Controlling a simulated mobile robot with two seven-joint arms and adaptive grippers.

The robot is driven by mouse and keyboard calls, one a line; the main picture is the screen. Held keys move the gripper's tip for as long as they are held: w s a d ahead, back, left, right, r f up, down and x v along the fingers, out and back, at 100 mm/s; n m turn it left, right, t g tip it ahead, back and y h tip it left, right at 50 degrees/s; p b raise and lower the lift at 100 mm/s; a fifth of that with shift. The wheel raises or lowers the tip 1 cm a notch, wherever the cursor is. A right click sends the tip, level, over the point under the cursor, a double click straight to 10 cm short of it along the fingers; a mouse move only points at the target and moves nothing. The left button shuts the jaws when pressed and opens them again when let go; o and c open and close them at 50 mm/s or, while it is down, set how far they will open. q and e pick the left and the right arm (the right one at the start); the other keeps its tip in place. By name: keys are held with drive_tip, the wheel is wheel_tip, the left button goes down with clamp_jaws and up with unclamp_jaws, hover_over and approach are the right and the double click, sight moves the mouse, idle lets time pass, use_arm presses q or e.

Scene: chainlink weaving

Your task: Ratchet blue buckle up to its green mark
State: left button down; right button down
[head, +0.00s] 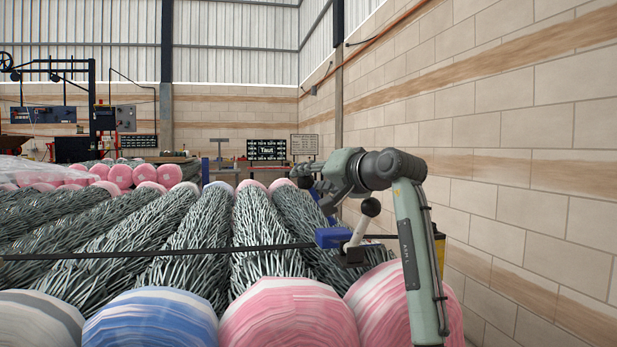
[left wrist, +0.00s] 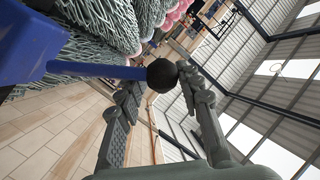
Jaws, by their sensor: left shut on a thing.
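My left gripper (head: 305,178) is at the far end of the left arm, partly behind its own wrist. In the left wrist view its fingers are shut on the black ball knob (left wrist: 161,75) of a blue lever (left wrist: 95,69), which joins a blue buckle body (left wrist: 25,45). No green mark can be made out. My right gripper is in neither view.
Rolls of grey chainlink mesh (head: 185,240) lie side by side under the strap, with pink, blue and white wrapped ends (head: 285,318) in front. A block wall (head: 530,170) runs along the right. A sign (head: 266,150) and machinery (head: 92,110) stand at the back.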

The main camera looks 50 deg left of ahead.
use_arm(q)
drive_tip(key=shift+w+d+f, duration=0.15)
drive_tip(key=shift+w+f, duration=0.1)
drive_tip(key=shift+f, duration=0.4)
drive_tip(key=c, duration=0.8)
unclamp_jaws()
drive_tip(key=shift+w, duration=0.1)
drive_tip(key=shift+r, duration=0.15)
drive_tip(key=shift+r, duration=0.25)
wheel_tip(320, 180, up, 10)
drive_tip(key=shift+f, duration=0.2)
